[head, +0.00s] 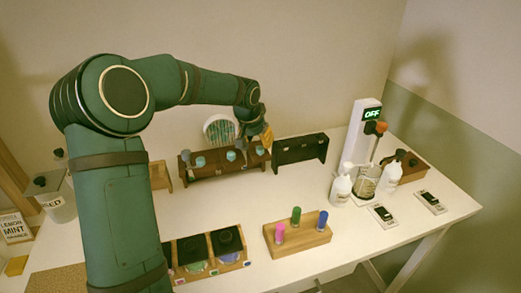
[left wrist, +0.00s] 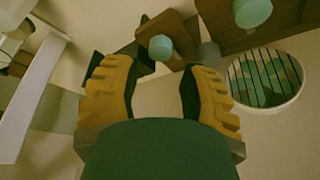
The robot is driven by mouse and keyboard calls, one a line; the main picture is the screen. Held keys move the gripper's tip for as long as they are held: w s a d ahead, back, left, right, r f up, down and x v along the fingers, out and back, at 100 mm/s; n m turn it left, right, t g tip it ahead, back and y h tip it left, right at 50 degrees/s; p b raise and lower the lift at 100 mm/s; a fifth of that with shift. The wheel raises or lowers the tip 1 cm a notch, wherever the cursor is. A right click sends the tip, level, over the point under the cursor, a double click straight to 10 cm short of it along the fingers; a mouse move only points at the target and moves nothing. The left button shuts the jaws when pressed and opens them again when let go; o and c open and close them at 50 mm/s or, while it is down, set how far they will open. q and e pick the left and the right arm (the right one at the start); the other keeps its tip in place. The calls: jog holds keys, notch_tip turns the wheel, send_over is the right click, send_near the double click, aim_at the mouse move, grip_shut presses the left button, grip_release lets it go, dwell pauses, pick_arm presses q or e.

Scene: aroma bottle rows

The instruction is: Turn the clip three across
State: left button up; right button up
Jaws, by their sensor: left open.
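I cannot pick out a clip for certain. A dark brown rack (head: 225,174) stands along the back of the table with teal-topped pieces in a row, one being a teal piece (head: 231,155) near its middle. My left gripper (head: 267,140), with yellow fingers, is over the rack's right end. In the left wrist view the left gripper (left wrist: 158,75) is open with nothing between its fingers. A teal round piece (left wrist: 160,47) shows beyond the gap between the fingertips, apart from them. A grey round piece (left wrist: 208,54) is partly hidden by the right finger. My right gripper is not in view.
A black rack (head: 300,151) stands just right of the brown one. A white round striped container (head: 220,129) is behind. A wooden block (head: 298,240) with coloured pegs, white bottles (head: 341,189) and a white stand reading OFF (head: 363,130) are nearer or right. The table's centre is clear.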

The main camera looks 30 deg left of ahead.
aim_at(260, 147)
pick_arm(q)
jog(key=x, duration=0.4)
jog(key=shift+w+f, duration=0.15)
jog(key=shift+f, duration=0.25)
grip_shut()
